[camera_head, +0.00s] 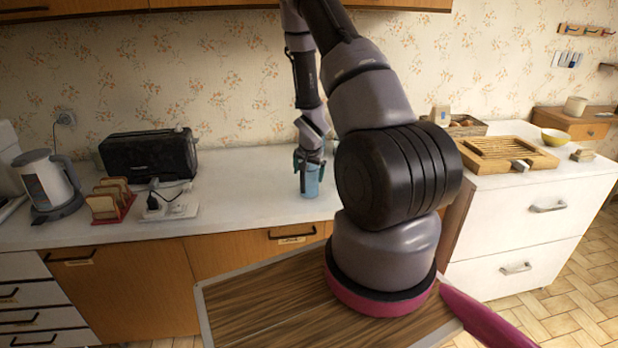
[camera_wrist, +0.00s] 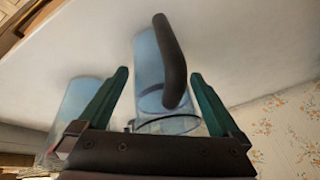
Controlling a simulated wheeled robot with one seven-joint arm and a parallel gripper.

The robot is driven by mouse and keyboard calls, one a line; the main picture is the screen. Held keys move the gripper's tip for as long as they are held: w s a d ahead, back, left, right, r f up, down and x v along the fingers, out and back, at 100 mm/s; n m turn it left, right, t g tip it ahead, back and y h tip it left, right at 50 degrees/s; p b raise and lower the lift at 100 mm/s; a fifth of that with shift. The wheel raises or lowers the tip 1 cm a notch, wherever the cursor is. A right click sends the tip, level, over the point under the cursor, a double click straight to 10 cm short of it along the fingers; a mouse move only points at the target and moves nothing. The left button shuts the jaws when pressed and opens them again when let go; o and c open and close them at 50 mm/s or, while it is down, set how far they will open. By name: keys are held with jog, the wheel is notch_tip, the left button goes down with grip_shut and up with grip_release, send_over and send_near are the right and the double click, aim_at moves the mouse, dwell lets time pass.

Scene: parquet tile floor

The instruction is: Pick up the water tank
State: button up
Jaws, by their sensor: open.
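The water tank (camera_wrist: 147,62) looks like a translucent light-blue container with a dark curved handle (camera_wrist: 174,60) in the wrist view. My gripper (camera_wrist: 160,73) is open, with its two green fingers on either side of the tank. Small gaps seem to show between fingers and tank, though contact is hard to judge. In the head view the tank (camera_head: 311,183) stands on the white counter under my gripper (camera_head: 308,162), its upper part hidden by the fingers.
Another translucent bluish container (camera_wrist: 78,100) is beside the left finger in the wrist view. On the counter (camera_head: 250,195) stand a kettle (camera_head: 48,182), black toaster (camera_head: 150,155), toast rack (camera_head: 110,200) and a plugged power strip (camera_head: 170,207). Counter between strip and tank is clear.

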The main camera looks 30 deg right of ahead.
jog(key=shift+w+f, duration=0.1)
jog(key=shift+f, duration=0.2)
grip_shut()
jog(key=shift+r, duration=0.15)
notch_tip(320, 180, up, 10)
jog(key=shift+f, duration=0.1)
dwell(0.4)
